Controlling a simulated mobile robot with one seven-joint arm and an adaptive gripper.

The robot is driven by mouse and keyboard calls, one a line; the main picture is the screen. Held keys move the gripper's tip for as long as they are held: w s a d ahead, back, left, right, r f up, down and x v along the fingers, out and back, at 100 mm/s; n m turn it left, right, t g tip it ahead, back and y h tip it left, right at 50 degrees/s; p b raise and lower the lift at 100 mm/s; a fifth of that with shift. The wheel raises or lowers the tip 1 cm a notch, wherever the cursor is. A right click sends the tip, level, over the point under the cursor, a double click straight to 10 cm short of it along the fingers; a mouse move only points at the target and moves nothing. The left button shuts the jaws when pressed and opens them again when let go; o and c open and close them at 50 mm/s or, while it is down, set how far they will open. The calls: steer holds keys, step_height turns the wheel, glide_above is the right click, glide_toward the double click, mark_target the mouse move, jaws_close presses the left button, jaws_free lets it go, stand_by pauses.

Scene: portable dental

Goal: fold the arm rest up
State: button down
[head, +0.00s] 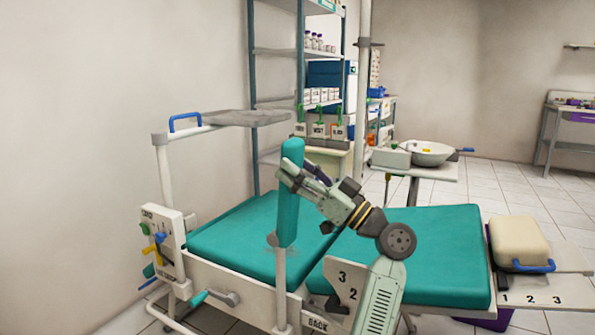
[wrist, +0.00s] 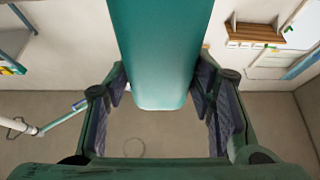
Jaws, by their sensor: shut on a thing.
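The arm rest (head: 289,210) is a long teal pad. It stands upright on a pale post at the near side of the teal dental chair (head: 420,250). My gripper (head: 287,170) comes from the right and is shut on the upper part of the pad. In the wrist view the arm rest (wrist: 160,45) runs between the two fingers of my gripper (wrist: 160,83), with a finger against each side. The fingers hide a little of the pad in the head view.
A grey tray (head: 235,118) on a white frame stands at the left, beside a panel with coloured levers (head: 157,245). A beige cushion (head: 519,242) lies at the right. Shelves (head: 280,52) stand at the back.

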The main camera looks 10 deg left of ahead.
steer(key=c, duration=0.7)
jaws_free()
steer(key=shift+d, duration=0.15)
steer(key=v, duration=1.2)
steer(key=shift+f, duration=0.1)
